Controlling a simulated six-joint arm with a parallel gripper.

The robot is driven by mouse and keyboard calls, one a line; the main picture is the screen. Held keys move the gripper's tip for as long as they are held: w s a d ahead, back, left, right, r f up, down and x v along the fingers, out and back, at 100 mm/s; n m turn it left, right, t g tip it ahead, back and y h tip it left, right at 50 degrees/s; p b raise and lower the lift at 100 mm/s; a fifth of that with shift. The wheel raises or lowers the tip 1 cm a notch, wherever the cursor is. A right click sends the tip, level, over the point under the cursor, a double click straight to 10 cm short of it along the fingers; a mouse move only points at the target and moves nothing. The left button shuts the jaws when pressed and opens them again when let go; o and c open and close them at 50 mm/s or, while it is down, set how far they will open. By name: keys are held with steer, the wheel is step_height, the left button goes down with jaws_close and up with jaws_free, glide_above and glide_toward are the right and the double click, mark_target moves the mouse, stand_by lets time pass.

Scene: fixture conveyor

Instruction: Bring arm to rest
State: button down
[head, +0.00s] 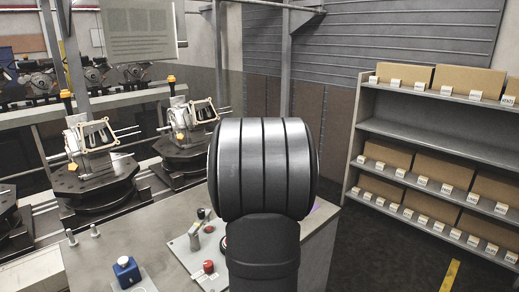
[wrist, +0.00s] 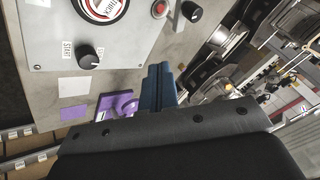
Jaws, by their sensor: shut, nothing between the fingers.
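My gripper (wrist: 159,72) shows in the wrist view, its blue fingers closed together with nothing between them. It is above the table (wrist: 125,82), beside the grey control panel (wrist: 60,30). In the head view my own arm link fills the middle and hides the gripper. The control panel (head: 185,250) shows there partly, left of my arm, with a red button (head: 209,267).
A purple part (wrist: 118,107) lies near the fingers on the table. A blue button box (head: 126,271) stands at the table's left. Fixtures on dark round plates (head: 97,178) line the conveyor. A shelf (head: 405,132) with cardboard boxes stands right; dark floor lies before it.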

steer(key=shift+f, duration=0.1)
steer(key=w+a+f, duration=0.3)
steer(key=a+f, duration=0.5)
stand_by(0.4)
steer(key=shift+w+r, duration=0.1)
steer(key=shift+w, duration=0.05)
